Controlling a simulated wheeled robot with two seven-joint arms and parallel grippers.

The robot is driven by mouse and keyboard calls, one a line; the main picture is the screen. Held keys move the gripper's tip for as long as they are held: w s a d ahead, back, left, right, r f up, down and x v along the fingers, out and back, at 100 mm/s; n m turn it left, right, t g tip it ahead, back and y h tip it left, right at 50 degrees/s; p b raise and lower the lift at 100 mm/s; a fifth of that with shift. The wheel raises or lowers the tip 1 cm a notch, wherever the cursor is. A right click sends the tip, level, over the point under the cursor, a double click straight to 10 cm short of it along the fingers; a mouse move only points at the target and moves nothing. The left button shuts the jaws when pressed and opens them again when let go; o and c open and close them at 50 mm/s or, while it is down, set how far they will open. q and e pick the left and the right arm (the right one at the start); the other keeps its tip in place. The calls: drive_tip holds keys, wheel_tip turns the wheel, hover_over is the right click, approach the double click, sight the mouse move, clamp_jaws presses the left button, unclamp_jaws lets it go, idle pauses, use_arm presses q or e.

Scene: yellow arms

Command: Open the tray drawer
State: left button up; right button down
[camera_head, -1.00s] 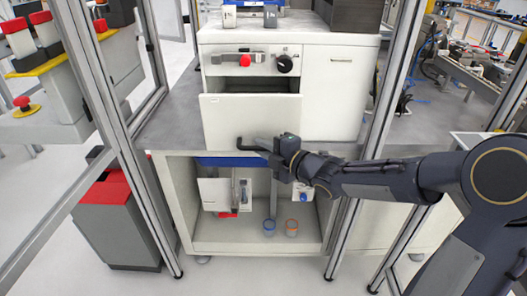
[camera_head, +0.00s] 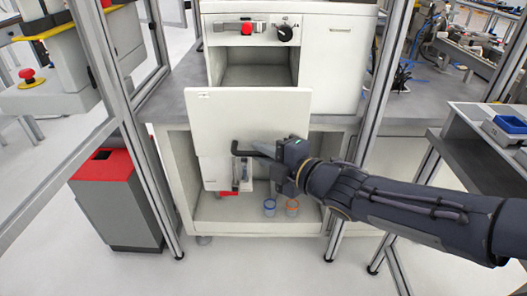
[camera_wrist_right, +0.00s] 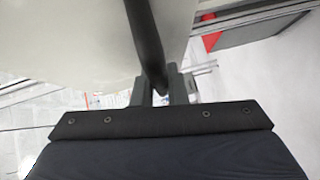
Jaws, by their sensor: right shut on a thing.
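The tray drawer is a white front panel (camera_head: 247,118) below the control panel of the white machine. It stands pulled out, and a dark opening shows behind its top edge in the head view. A black bar handle (camera_head: 247,149) sticks out low on the panel. My right gripper (camera_head: 272,152) is shut on this handle. In the right wrist view the handle (camera_wrist_right: 146,40) runs down between the two fingers (camera_wrist_right: 165,88), with the pale panel (camera_wrist_right: 75,45) to its left. My left gripper is not in view.
The control panel (camera_head: 254,30) has a red knob and a black knob. Metal frame posts (camera_head: 377,95) stand at both sides. A lower shelf holds a blue cup (camera_head: 270,207) and an orange-rimmed cup (camera_head: 292,207). A grey bin with a red lid (camera_head: 103,164) stands at left.

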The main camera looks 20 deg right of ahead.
drive_tip(key=c, duration=1.5)
unclamp_jaws()
drive_tip(key=shift+o, duration=0.2)
drive_tip(key=shift+s+d+r, duration=0.15)
drive_tip(key=shift+s+d, duration=0.05)
drive_tip(key=shift+s, duration=0.05)
drive_tip(key=f+p+v, duration=0.1)
drive_tip(key=p+v, duration=0.2)
drive_tip(key=v, duration=0.4)
drive_tip(key=shift+r, duration=0.4)
drive_tip(key=shift+s, duration=0.1)
